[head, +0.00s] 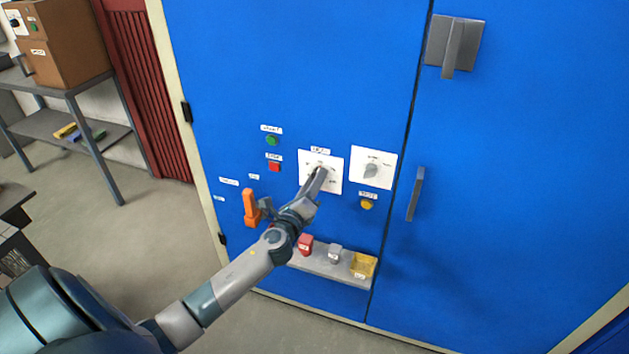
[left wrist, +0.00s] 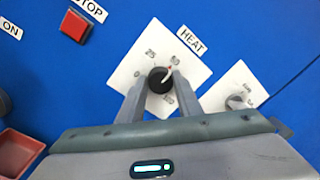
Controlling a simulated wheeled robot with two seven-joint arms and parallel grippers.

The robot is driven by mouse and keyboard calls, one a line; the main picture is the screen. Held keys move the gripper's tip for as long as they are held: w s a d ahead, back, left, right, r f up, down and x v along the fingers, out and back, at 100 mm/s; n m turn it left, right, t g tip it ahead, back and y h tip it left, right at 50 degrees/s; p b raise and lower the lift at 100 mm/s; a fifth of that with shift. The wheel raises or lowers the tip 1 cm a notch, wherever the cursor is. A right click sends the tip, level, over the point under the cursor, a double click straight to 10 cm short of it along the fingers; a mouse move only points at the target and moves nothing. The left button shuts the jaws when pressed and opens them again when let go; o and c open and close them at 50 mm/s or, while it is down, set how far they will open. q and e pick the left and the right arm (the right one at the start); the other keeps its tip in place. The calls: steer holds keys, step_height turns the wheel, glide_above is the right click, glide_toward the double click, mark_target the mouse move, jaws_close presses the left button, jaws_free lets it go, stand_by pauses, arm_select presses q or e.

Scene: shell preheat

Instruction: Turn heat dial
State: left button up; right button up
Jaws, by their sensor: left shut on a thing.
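The heat dial is a black round knob (left wrist: 160,79) on a white square plate (left wrist: 150,50) with a HEAT label (left wrist: 191,40) above it. Its pale pointer is turned to the upper right, by a small red mark near the middle numbers of the scale. My left gripper (left wrist: 160,88) has one finger on each side of the knob and is shut on it. In the head view my left gripper (head: 318,174) reaches the left white plate (head: 335,168) and largely hides the knob. My right gripper is in neither view.
A second plate with a grey dial (head: 373,170) is just to the right. A green button (head: 271,140), a red STOP button (head: 274,167), a yellow button (head: 367,204) and an orange handle (head: 251,207) are nearby. A shelf (head: 320,263) with small items juts out below.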

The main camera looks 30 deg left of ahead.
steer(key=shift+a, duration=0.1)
arm_select(q)
steer(key=o, duration=1)
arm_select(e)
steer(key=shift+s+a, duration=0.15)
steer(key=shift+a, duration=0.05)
arm_select(q)
steer(key=shift+o, duration=0.2)
steer(key=b+v, duration=0.3)
steer(key=v, duration=1.4)
steer(key=shift+s+b, duration=0.25)
steer(key=shift+b, duration=0.05)
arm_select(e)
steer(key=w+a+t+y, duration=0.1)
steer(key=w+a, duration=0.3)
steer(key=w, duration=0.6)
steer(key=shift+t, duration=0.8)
arm_select(q)
steer(key=shift+f, duration=0.1)
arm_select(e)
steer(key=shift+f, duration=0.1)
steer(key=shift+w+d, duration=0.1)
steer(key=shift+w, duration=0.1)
